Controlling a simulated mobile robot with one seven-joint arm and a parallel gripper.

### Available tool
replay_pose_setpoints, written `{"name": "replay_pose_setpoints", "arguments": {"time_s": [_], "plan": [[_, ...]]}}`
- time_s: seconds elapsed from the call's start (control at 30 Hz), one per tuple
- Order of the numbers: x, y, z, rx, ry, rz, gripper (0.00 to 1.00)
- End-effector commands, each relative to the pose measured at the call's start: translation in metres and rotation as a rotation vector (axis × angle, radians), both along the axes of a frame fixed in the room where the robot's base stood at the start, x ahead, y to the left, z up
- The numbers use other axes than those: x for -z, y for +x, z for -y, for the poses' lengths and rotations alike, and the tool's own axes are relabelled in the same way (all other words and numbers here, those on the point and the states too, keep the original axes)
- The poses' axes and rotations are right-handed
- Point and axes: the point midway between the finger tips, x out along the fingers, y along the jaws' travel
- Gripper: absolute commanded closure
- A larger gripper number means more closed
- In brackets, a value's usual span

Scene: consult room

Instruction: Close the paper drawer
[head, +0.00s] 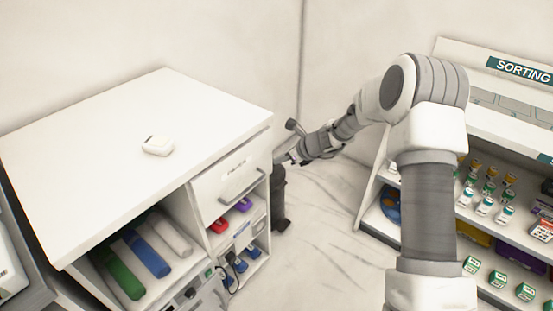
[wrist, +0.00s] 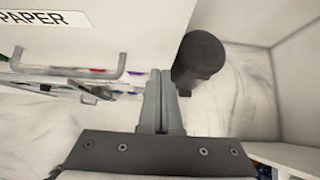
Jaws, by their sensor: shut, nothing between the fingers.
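The paper drawer (head: 222,179) is at the top right of the white cabinet, with a grey bar handle (head: 243,186) and a small label. In the wrist view its white front (wrist: 130,35) fills the upper left, with the label "PAPER" and the handle (wrist: 75,73). I cannot tell whether the front is flush or stands out a little. My gripper (head: 284,157) is at the drawer's right end; its fingers (wrist: 161,72) are shut and empty, right of the handle. I cannot tell whether the fingertips touch the front.
A dark cylindrical object (wrist: 201,55) is close to the right of my fingers. The cabinet top (head: 115,120) holds one small white item (head: 157,146). Open shelves with coloured items lie below the drawer. A sorting shelf (head: 500,165) with several small boxes stands at the right.

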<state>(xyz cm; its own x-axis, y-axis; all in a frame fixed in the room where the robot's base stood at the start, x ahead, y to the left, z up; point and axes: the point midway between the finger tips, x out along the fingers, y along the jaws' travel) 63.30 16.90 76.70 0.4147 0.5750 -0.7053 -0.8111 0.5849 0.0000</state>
Motion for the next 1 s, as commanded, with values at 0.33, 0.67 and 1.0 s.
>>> {"name": "replay_pose_setpoints", "arguments": {"time_s": [0.33,0.67,1.0], "plan": [[-0.041,-0.023,0.042,0.002,-0.005,0.001,1.00],[-0.069,-0.041,0.066,-0.001,-0.004,-0.002,1.00],[-0.094,-0.054,0.066,-0.097,-0.068,0.064,1.00]]}}
